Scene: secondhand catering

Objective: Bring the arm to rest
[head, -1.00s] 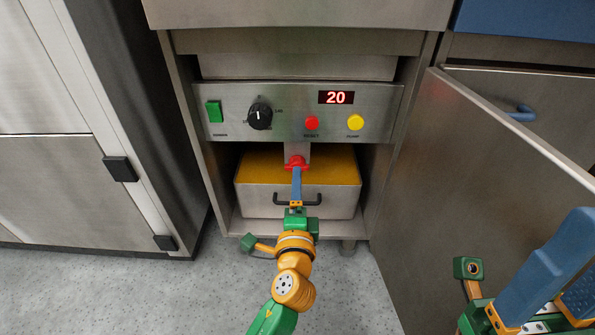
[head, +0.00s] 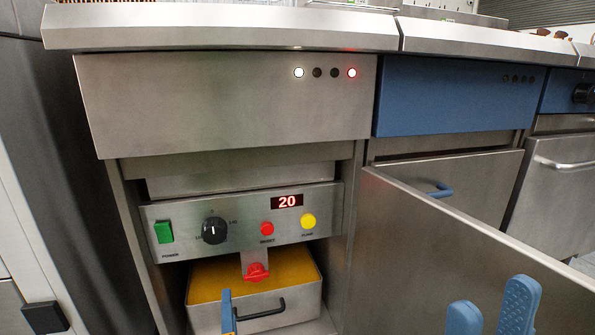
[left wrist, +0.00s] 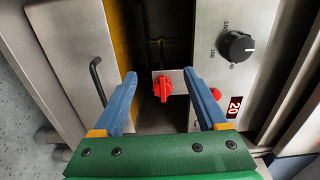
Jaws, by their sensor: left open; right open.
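My left gripper (head: 227,298) shows only as blue fingertips at the bottom of the head view, in front of the drawer-like metal pan and below left of the red valve handle (head: 256,272). In the left wrist view the left gripper (left wrist: 160,76) is open and empty. The red valve handle (left wrist: 163,88) shows there between and beyond its fingertips, not gripped. My right gripper (head: 493,296) is open at the bottom right, in front of the open door. The rest of both arms is out of the head view.
The metal pan (head: 206,317) with yellow contents and a black handle sits under the control panel (head: 190,214), whose display reads 20. The open cabinet door (head: 420,265) stands on the right. The counter edge (head: 220,35) runs above.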

